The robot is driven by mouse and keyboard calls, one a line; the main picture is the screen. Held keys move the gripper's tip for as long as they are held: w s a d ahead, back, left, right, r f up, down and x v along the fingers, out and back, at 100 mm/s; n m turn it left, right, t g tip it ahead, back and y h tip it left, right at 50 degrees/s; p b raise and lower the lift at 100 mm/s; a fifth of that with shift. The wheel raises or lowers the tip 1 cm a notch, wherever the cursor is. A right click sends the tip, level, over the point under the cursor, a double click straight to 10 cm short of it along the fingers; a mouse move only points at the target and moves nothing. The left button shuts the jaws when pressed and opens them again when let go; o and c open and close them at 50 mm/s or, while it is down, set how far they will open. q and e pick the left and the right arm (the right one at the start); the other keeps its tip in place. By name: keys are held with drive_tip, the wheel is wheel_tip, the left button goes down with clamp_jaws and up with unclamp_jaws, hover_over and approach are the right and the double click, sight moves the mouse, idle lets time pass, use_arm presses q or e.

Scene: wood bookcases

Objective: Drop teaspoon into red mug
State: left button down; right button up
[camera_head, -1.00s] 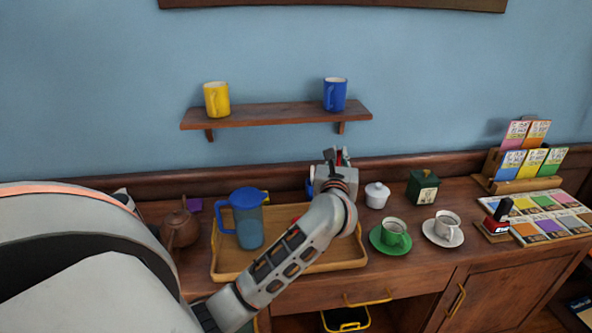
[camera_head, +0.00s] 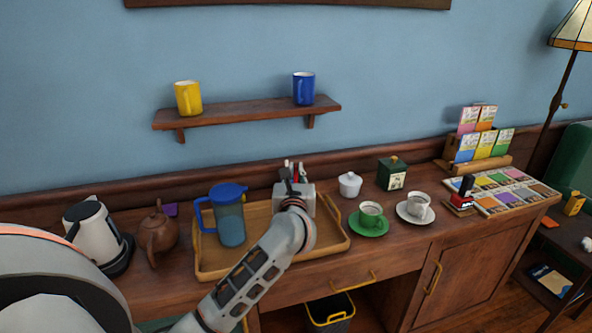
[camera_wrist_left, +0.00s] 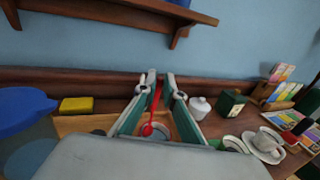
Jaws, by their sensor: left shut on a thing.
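A red spoon (camera_wrist_left: 155,105) shows between the fingers of my left gripper (camera_wrist_left: 160,77) in the left wrist view, with its rounded end toward the camera. My left gripper is shut on it. In the head view this gripper (camera_head: 295,174) is above the back right part of the wooden tray (camera_head: 262,212), and a little red shows between its fingers. My right gripper is not in view.
A blue pitcher (camera_head: 231,222) stands on the tray, left of my arm. A brown teapot (camera_head: 160,235) and kettle (camera_head: 93,232) are further left. A white sugar bowl (camera_head: 350,186), green cup (camera_head: 370,214) and white cup (camera_head: 418,205) stand right. A shelf (camera_head: 245,112) hangs above.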

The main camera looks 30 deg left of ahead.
use_arm(q)
drive_tip(key=c, duration=2.1)
unclamp_jaws()
drive_tip(key=v, duration=1.2)
